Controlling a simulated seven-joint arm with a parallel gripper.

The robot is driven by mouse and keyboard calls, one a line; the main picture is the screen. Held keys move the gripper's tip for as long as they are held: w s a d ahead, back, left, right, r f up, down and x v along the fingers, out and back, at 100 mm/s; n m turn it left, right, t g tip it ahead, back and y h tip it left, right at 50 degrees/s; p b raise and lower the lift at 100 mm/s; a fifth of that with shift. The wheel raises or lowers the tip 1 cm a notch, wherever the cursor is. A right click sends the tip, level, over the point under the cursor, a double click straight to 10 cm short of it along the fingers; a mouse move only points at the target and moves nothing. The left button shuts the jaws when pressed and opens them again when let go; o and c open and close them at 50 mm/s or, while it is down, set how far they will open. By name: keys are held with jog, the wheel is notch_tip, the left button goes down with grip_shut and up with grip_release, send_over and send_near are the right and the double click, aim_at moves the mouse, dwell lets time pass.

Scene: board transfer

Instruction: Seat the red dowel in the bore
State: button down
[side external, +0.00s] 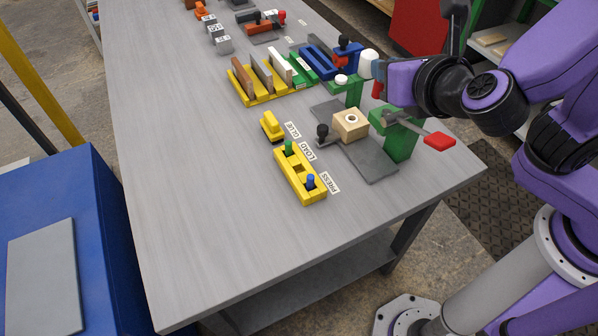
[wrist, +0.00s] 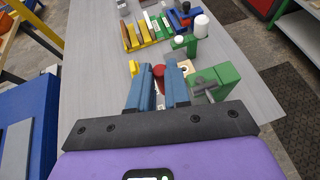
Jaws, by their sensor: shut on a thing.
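The red dowel (wrist: 158,70) shows between the blue fingers of my gripper (wrist: 162,78) in the wrist view, and the fingers are shut on it. In the side view a red piece (side external: 377,89), which looks like the dowel, shows by the end of my gripper (side external: 384,84). The tan block (side external: 351,118) with the round dark bore (side external: 351,119) sits on a grey plate, below and left of my gripper in the side view. In the wrist view the tan block (wrist: 184,66) is partly hidden by the right finger. The dowel is apart from the bore.
A green clamp (side external: 400,138) with a red-tipped lever (side external: 438,141) stands beside the tan block. A black knob (side external: 322,131) is on its other side. A yellow holder (side external: 298,178) with green and blue pegs is nearby. Racks stand farther back. The table's left side is clear.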

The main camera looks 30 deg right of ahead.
notch_tip(320, 180, down, 15)
jog(key=s+a, duration=0.1)
jog(key=shift+s+r, duration=0.15)
jog(key=shift+s, duration=0.15)
jog(key=shift+a, duration=0.15)
dwell(0.3)
jog(key=w+a+f, duration=0.2)
jog(key=w, duration=0.1)
jog(key=w+a+f, duration=0.3)
jog(key=w, duration=0.1)
jog(key=w+a+f, duration=0.2)
jog(key=w+f, duration=0.1)
jog(key=shift+w+a+f, duration=0.15)
jog(key=shift+w+f, duration=0.1)
jog(key=f, duration=0.2)
jog(key=w+f, duration=0.1)
jog(key=shift+a+f, duration=0.15)
jog(key=shift+a, duration=0.2)
jog(key=shift+f, duration=0.35)
jog(key=shift+f, duration=0.25)
